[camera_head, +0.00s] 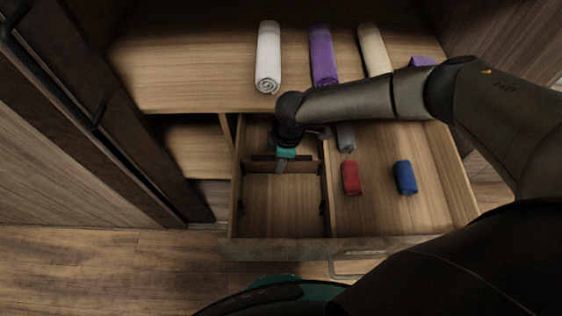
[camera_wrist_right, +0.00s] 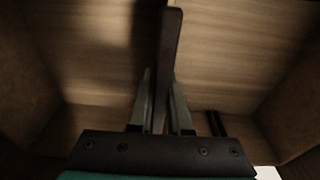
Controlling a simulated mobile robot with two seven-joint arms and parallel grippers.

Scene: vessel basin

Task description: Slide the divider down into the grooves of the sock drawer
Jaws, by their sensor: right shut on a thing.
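The sock drawer (camera_head: 285,246) is pulled open, with a narrow left compartment and a wider right one. Dark groove fittings show on the left compartment's side walls, one on the left wall (camera_head: 240,207) and one on the right wall (camera_head: 323,208). My right gripper (camera_head: 283,165) is over the left compartment, shut on the thin divider (camera_head: 304,167). The divider spans most of that compartment's width, behind the visible fittings. The right wrist view shows the divider (camera_wrist_right: 170,55) edge-on between the fingers (camera_wrist_right: 160,105). Its lower edge is not clear. My left gripper is out of view.
Red (camera_head: 351,178), blue (camera_head: 404,177) and grey (camera_head: 346,136) rolls lie in the right compartment. White (camera_head: 268,60), purple (camera_head: 322,55) and cream (camera_head: 374,50) rolls lie on the surface behind. The front of the left compartment is empty. My right arm crosses above the right compartment.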

